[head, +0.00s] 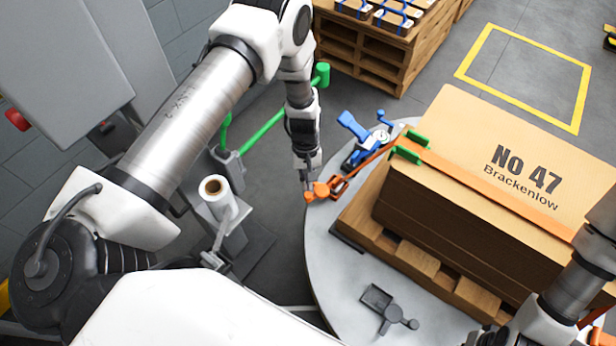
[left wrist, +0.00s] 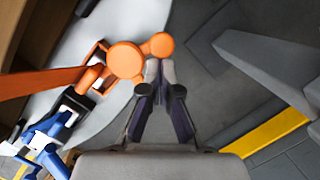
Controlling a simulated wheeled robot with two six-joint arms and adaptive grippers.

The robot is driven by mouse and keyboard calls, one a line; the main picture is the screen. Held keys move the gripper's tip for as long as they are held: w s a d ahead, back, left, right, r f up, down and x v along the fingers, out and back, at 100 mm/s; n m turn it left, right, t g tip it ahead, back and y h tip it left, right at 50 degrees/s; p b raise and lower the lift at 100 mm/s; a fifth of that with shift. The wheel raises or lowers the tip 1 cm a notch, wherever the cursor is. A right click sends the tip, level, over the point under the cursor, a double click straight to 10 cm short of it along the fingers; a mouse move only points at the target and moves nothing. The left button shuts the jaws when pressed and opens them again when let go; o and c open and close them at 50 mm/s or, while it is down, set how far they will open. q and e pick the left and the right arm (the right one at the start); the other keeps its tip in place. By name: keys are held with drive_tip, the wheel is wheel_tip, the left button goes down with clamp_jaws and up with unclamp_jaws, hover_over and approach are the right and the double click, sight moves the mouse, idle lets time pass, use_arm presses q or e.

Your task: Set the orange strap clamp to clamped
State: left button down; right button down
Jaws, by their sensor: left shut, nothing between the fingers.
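The orange strap clamp (head: 322,190) is at the left edge of the round grey turntable, beside the pallet stack. An orange strap (head: 480,178) runs from it up over the stack. In the left wrist view the clamp's round orange knob (left wrist: 126,59) and a smaller orange end (left wrist: 158,45) show. My left gripper (head: 307,184) is shut and empty, its fingertips (left wrist: 160,66) right at the smaller orange end; I cannot tell whether they touch. My right arm shows at the lower right, its fingers not clearly visible. Whether the clamp is clamped I cannot tell.
A blue clamp (head: 360,140) stands just behind the orange one. A stack of cardboard (head: 500,160) marked No 47 sits on a wooden pallet (head: 365,220). A dark grey clamp (head: 388,310) lies at the turntable's front. A film roll stand (head: 217,190) is at left.

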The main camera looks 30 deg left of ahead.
use_arm(q)
drive_tip(key=shift+s+d+n, duration=0.25)
drive_tip(key=shift+s+n, duration=0.15)
drive_tip(key=shift+n, duration=0.6)
use_arm(e)
drive_tip(key=shift+s+d, duration=0.2)
drive_tip(key=shift+s, duration=0.15)
use_arm(q)
drive_tip(key=shift+s+d, duration=0.1)
use_arm(e)
drive_tip(key=shift+d, duration=0.1)
drive_tip(key=shift+r, duration=0.1)
